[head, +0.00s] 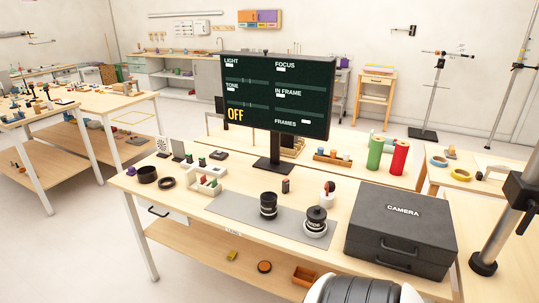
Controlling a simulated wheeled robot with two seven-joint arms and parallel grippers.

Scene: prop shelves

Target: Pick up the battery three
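I cannot make out a label reading battery three on anything. A white compartment tray (208,190) on the left part of the near table holds several small dark, red and green-topped pieces, which may be batteries. They are too small to tell apart. A small dark cylinder with a reddish top (286,185) stands alone behind the grey mat. Neither of my grippers shows in the head view.
A black camera case (402,233) fills the table's right side. A monitor (277,95) reading OFF stands behind. The lower shelf (205,250) holds small items.

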